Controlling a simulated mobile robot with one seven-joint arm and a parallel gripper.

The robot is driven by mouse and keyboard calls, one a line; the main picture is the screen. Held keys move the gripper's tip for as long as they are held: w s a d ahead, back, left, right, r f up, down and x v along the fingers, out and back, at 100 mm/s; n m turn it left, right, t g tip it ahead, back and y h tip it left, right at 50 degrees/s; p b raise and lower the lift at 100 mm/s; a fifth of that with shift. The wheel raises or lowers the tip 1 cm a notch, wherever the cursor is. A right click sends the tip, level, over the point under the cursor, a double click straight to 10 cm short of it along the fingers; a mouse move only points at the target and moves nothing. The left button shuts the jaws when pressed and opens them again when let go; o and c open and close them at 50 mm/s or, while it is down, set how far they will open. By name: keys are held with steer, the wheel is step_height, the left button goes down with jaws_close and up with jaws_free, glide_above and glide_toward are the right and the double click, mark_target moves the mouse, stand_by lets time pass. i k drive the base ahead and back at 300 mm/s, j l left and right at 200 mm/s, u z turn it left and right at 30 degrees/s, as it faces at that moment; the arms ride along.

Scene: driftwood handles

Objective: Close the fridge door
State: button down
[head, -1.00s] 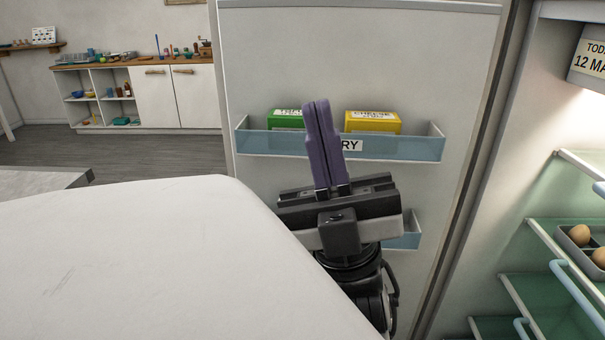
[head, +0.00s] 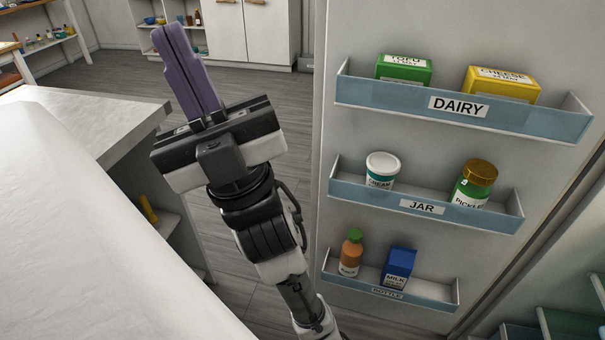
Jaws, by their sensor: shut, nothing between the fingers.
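The fridge door (head: 440,145) stands open, its inner face towards me on the right side of the head view. It carries a dairy shelf (head: 460,112), a jar shelf (head: 424,206) and a bottle shelf (head: 387,291). Part of the fridge interior (head: 565,310) shows at the lower right. My gripper (head: 178,42) is shut and empty, its purple fingers pointing up. In the picture it is left of the door's free edge, over the floor and the far cabinets, and I see no contact with the door.
A white surface (head: 90,235) fills the lower left, with a grey-topped counter (head: 105,125) beyond it. Grey floor (head: 285,110) lies open behind my gripper. White cabinets (head: 265,35) stand at the back. The door shelves hold boxes, jars and bottles.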

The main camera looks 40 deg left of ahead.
mark_target(560, 43)
steer(key=i+j+u, duration=0.15)
steer(key=u, duration=0.25)
steer(key=i+j+u, duration=0.2)
steer(key=u, duration=0.25)
steer(key=i+j, duration=0.55)
